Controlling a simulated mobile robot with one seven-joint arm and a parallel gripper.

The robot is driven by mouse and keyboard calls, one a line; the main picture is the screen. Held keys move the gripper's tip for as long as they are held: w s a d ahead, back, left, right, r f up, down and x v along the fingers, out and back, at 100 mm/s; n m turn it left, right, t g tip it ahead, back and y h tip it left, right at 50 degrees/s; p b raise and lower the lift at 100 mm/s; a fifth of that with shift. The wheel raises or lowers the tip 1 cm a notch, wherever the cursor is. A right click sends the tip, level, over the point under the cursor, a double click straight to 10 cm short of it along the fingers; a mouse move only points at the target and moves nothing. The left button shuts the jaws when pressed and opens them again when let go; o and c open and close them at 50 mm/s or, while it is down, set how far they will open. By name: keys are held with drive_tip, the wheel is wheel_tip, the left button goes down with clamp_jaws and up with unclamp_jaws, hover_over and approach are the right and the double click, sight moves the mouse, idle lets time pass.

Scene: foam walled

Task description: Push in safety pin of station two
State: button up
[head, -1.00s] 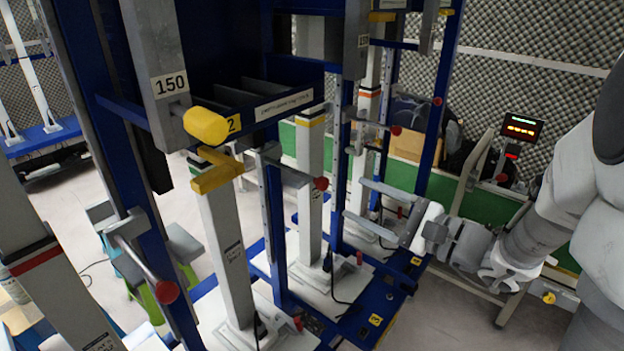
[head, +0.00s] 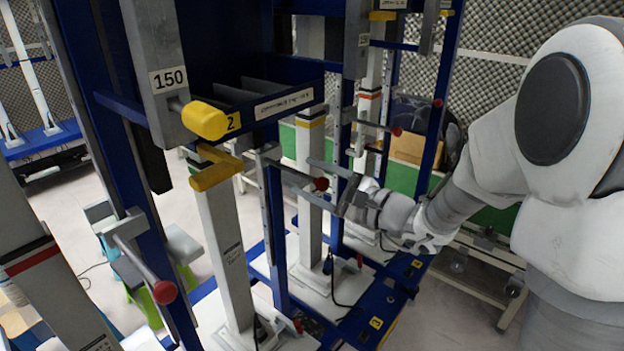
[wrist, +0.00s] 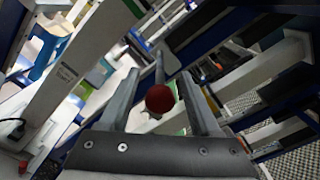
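Station two carries a "2" label beside a yellow knob (head: 206,121) on a rod at the grey weight marked 150. Below the knob is a yellow bracket (head: 215,171) on the white post. A rod with a red ball end (head: 320,184) sticks out from the blue upright to the right of that post. It also shows in the wrist view as a dark red ball (wrist: 160,99). My gripper (head: 304,178) is open, its fingers on either side of the ball. In the wrist view my gripper (wrist: 159,75) shows gaps between the ball and both fingers.
Another red-ended lever (head: 165,292) stands on the blue upright at the front left. A blue tray (head: 262,95) is right of the yellow knob. More posts and blue uprights (head: 430,130) crowd behind my gripper. Open floor (head: 470,315) lies at the lower right.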

clamp_jaws()
idle(1.3)
